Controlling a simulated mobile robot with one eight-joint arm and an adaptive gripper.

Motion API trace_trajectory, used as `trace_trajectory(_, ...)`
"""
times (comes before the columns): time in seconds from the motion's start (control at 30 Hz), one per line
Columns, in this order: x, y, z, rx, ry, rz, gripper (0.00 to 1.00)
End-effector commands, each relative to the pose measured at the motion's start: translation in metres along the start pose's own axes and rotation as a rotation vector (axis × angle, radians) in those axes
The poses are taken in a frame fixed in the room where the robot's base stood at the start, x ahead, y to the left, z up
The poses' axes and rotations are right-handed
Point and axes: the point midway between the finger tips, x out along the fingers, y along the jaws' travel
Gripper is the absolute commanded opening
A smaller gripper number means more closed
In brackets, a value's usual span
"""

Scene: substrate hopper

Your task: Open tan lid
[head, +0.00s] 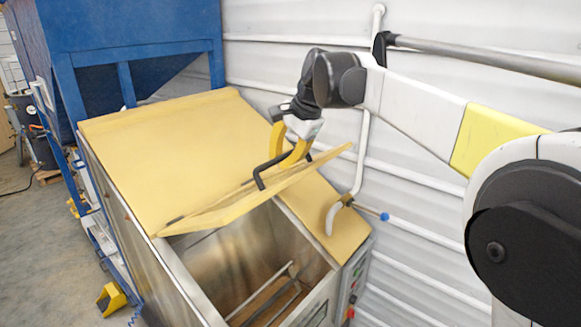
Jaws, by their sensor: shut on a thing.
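The tan lid (225,205) is tilted up at the front of a tan-topped metal hopper (155,150). The opening below it shows the steel inside (230,250) with a bar in it. A black handle (260,174) stands on the lid's upper face. My gripper (287,158), with yellow fingers, is at the lid and shut on the black handle. Its fingers partly hide the handle.
A blue frame with a large blue bin (130,30) stands behind left. A white corrugated wall (420,170) with pipes runs along the right, close to my arm. A control panel (352,280) is on the hopper's right side. Open floor (50,240) lies at left.

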Motion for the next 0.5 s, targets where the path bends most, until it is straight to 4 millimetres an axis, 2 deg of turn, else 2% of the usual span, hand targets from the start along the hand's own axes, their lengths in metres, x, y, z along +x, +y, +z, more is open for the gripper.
trace_trajectory(0.2, -0.0049, -0.0126, 0.0001, -0.001, 0.0, -0.001, 0.0)
trace_trajectory(0.5, -0.0046, -0.0131, -0.0001, -0.001, 0.0, -0.001, 0.0)
